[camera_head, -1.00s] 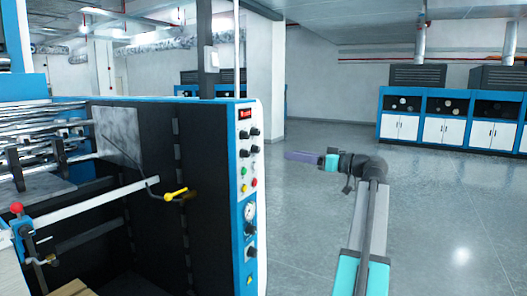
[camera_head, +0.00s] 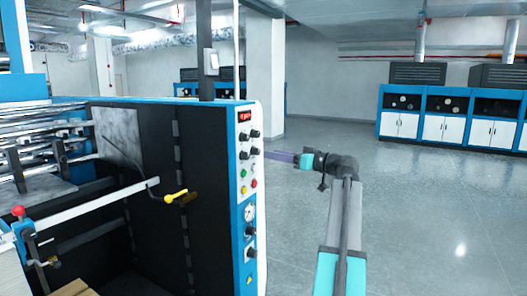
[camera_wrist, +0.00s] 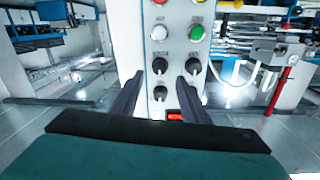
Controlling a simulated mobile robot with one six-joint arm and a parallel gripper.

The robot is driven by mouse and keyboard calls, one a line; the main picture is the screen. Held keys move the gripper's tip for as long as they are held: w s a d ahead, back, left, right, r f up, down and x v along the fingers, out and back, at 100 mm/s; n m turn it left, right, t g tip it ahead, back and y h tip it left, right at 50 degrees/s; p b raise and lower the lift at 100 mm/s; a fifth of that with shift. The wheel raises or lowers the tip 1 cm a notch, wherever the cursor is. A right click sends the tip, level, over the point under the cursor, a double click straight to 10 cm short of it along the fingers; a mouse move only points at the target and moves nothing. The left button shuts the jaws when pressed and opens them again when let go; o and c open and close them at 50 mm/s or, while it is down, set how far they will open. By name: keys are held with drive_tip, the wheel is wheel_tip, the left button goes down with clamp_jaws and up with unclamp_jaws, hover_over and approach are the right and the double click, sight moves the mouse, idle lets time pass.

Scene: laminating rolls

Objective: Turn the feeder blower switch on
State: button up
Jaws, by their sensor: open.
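The blue-and-white control panel (camera_head: 248,200) on the end of the machine carries several black rotary switches, coloured buttons and a red display (camera_head: 244,116). The labels are too small to read, so I cannot tell which switch is the feeder blower's. My gripper (camera_head: 268,154) is at the panel's right edge, level with the lower switches. In the wrist view the panel appears upside down. My open gripper (camera_wrist: 160,76) faces it, with one black switch (camera_wrist: 160,65) and another (camera_wrist: 160,92) visible between the fingers. The right finger partly overlaps the other column's switches. I cannot tell whether anything touches.
A yellow handle (camera_head: 176,196) and a red-knobbed lever (camera_head: 18,211) stick out on the machine's left side. A gauge (camera_head: 249,211) sits lower on the panel. The floor (camera_head: 400,210) to the right is clear, with blue-and-white cabinets (camera_head: 450,115) at the back.

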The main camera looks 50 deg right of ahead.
sight(259, 152)
drive_tip(key=shift+w+a+p, duration=0.2)
drive_tip(key=shift+w+p, duration=0.05)
drive_tip(key=shift+w, duration=0.75)
drive_tip(key=shift+w+a+p, duration=0.2)
drive_tip(key=shift+w, duration=0.8)
drive_tip(key=shift+w+a+p, duration=0.2)
drive_tip(key=shift+w+p, duration=0.05)
drive_tip(key=shift+w, duration=0.75)
clamp_jaws()
